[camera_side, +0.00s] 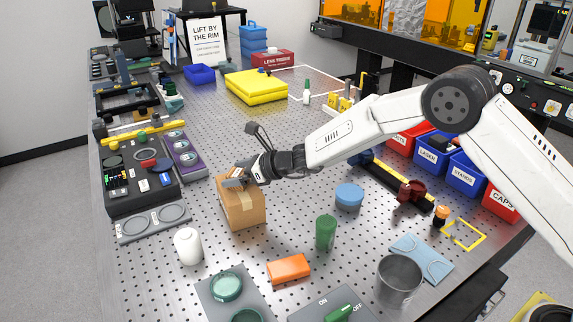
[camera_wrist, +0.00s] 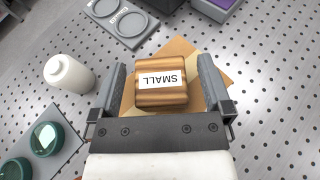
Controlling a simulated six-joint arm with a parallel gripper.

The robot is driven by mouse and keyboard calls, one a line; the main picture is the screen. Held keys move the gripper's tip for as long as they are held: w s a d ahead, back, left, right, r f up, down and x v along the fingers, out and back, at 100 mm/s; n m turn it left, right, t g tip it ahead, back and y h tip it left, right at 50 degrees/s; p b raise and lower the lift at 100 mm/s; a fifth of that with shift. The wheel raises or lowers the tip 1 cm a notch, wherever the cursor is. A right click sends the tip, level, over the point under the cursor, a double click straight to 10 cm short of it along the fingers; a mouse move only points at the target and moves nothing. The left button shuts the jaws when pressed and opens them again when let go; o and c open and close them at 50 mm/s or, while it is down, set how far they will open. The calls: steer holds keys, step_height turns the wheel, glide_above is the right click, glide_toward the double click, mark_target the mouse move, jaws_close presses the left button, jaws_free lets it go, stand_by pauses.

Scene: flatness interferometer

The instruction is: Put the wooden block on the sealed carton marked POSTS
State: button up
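The wooden block (camera_wrist: 161,88), striped brown with a white label reading SMALL, rests on a brown cardboard carton (camera_side: 241,207). The carton's top also shows around the block in the wrist view (camera_wrist: 178,47). No POSTS marking is readable on the carton in these views. My gripper (camera_wrist: 160,75) is open, with one finger on each side of the block and a visible gap on both sides. In the side view my gripper (camera_side: 237,177) is low at the carton's top and mostly hides the block.
A white bottle (camera_side: 187,246) stands left of the carton. A blue round tub (camera_side: 349,196), a green cylinder (camera_side: 325,232) and an orange block (camera_side: 288,268) stand to the right and front. A grey plate with round recesses (camera_side: 152,222) lies to the left.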

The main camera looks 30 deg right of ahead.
steer(key=shift+d+r, duration=0.1)
steer(key=shift+r, duration=0.15)
steer(key=shift+s+d+r, duration=0.1)
steer(key=shift+s, duration=0.1)
steer(key=v, duration=1.1)
steer(key=shift+s+d, duration=0.15)
stand_by(0.5)
steer(key=s+d+f+n+g+h, duration=0.1)
steer(key=s+d+n+g+h, duration=0.1)
steer(key=s+d+n, duration=0.3)
steer(key=s+d+f+n+g+h, duration=0.2)
steer(key=s+d+n+h, duration=0.2)
steer(key=s+n, duration=0.9)
steer(key=s+d+f+n+g+h, duration=0.2)
steer(key=s+d+n, duration=0.4)
steer(key=s+n, duration=0.3)
steer(key=shift+s+d+g+h, duration=0.3)
steer(key=shift+s+g+h, duration=0.2)
steer(key=shift+h, duration=0.3)
